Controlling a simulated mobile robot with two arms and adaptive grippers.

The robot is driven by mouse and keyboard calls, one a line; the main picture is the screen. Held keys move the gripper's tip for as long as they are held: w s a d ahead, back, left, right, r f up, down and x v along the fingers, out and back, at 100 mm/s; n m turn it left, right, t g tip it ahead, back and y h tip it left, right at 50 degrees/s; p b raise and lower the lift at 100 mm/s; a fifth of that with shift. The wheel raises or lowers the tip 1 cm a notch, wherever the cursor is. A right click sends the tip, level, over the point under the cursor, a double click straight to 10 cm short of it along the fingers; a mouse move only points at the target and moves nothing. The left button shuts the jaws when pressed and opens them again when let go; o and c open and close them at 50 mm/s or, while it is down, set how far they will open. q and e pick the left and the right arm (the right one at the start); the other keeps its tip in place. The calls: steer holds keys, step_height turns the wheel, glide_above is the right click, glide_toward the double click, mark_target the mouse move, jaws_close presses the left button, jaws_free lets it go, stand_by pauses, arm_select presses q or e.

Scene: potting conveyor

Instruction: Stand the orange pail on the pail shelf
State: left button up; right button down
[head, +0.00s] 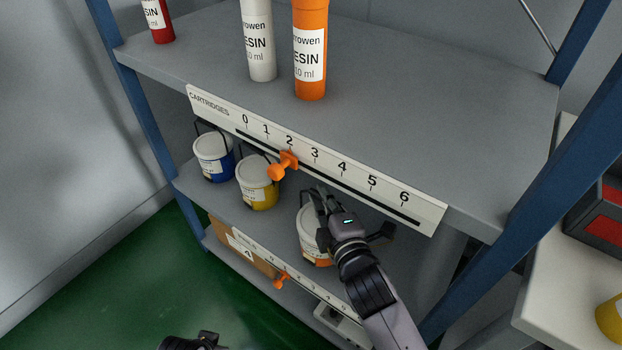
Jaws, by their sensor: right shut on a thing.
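The orange pail (311,236), white with an orange band low on its side, is at the middle shelf, right of the yellow pail. My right gripper (325,205) is shut on it near its rim and hides its right side. The pail looks upright; I cannot tell whether its base touches the shelf. The pail shelf (283,221) is the grey middle board under the cartridge shelf. My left gripper (190,341) shows only partly at the bottom edge, away from the shelf; its fingers cannot be made out.
A blue pail (213,165) and a yellow pail (257,190) stand to the left on the middle shelf. Cartridges stand on the top shelf, whose numbered front rail (320,160) carries an orange knob (283,165). A cardboard box (240,250) sits below. A blue post (530,190) is at right.

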arm_select(q)
steer(key=b+v, duration=0.3)
steer(key=v, duration=0.5)
steer(key=shift+w+t, duration=0.25)
steer(key=shift+t, duration=0.05)
arm_select(e)
steer(key=f+x, duration=0.1)
steer(key=x, duration=0.9)
steer(key=shift+s+f, duration=0.2)
steer(key=shift+f, duration=0.05)
arm_select(q)
steer(key=shift+a, duration=0.15)
arm_select(e)
steer(key=shift+d+f, duration=0.1)
steer(key=shift+f, duration=0.1)
steer(key=c, duration=1.7)
jaws_free()
steer(key=shift+f, duration=0.15)
steer(key=shift+o, duration=0.2)
